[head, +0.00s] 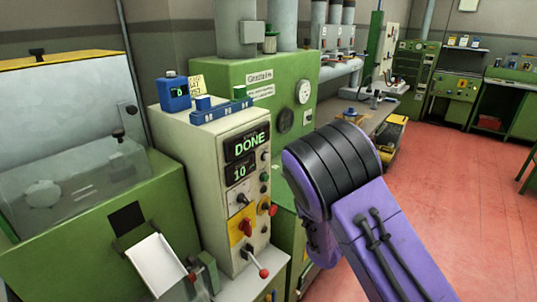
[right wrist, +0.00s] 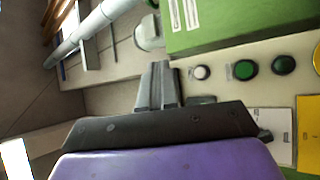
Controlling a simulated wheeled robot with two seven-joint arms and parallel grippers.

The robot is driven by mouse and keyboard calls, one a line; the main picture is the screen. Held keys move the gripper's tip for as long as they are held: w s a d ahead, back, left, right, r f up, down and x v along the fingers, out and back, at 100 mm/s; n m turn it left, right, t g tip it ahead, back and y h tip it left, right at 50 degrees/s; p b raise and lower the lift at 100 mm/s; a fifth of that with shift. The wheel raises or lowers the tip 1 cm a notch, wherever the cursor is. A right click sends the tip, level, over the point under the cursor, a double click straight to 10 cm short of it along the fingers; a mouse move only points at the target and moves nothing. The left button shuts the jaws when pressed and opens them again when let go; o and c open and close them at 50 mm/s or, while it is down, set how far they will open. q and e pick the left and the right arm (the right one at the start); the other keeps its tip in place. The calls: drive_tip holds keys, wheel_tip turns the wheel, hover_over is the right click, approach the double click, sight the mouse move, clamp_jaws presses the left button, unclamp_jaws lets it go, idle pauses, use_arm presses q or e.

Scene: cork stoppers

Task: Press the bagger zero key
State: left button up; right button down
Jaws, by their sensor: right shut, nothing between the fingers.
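The pale control cabinet (head: 222,205) stands left of centre in the head view. Its upper display (head: 247,145) reads DONE and a lower display (head: 241,172) reads 10. I cannot read which is the zero key. My right gripper (right wrist: 158,72) is shut and empty, its tips left of the white button in that view, apart from it in the picture. In the head view its fingers are hidden. My left gripper is out of view.
A blue device (head: 173,93) and a blue block row (head: 221,110) sit on the cabinet top. A red knob (head: 245,228) and a red-ended lever (head: 263,272) stick out from the front. A green machine (head: 285,85) stands behind. Red floor (head: 450,200) is open at right.

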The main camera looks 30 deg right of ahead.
sight(267, 157)
drive_tip(key=shift+w, duration=0.1)
drive_tip(key=w+a, duration=0.3)
drive_tip(key=w, duration=0.5)
drive_tip(key=shift+a, duration=0.2)
idle(0.3)
drive_tip(key=shift+w, duration=0.1)
idle(1.7)
drive_tip(key=shift+w+a, duration=0.15)
drive_tip(key=shift+w, duration=0.15)
